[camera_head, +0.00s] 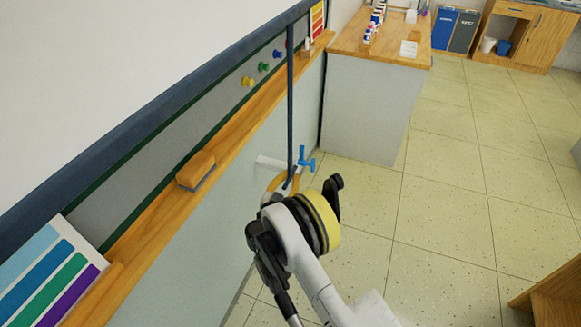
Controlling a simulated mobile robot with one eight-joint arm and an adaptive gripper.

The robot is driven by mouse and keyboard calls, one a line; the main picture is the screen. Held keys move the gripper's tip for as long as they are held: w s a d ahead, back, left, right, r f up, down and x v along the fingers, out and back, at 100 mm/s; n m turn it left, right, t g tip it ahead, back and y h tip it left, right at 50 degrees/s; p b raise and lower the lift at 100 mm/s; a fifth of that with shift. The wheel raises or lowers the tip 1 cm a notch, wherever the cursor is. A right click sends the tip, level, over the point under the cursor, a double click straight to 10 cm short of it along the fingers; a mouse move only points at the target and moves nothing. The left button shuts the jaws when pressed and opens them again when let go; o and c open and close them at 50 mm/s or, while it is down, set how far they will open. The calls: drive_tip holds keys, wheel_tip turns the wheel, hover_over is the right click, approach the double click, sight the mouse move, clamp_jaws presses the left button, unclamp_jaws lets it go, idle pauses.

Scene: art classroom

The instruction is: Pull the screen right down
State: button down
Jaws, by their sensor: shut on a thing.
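The white screen (110,70) fills the upper left, with its dark blue bottom bar (150,115) running diagonally in front of the board. A dark blue strap (290,100) hangs from the bar's far part, down past the wooden ledge. An orange-yellow pull loop (295,183) shows at the strap's lower end. My gripper (283,190) is at this loop, below the ledge, and is shut on it. The gripper's body hides part of the loop and most of the fingertips.
A wooden ledge (225,120) holds an eraser (196,170). A blue-handled fitting (306,160) sits close beside the strap. A counter (385,45) with bottles stands beyond. Floor (440,220) is clear to the right; a wooden piece (555,295) stands lower right.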

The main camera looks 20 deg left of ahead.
sight(290, 159)
drive_tip(key=shift+d+f, duration=0.1)
drive_tip(key=shift+f, duration=0.15)
drive_tip(key=c, duration=1.4)
unclamp_jaws()
drive_tip(key=shift+r, duration=0.2)
wheel_tip(290, 159, up, 10)
drive_tip(key=shift+f, duration=0.1)
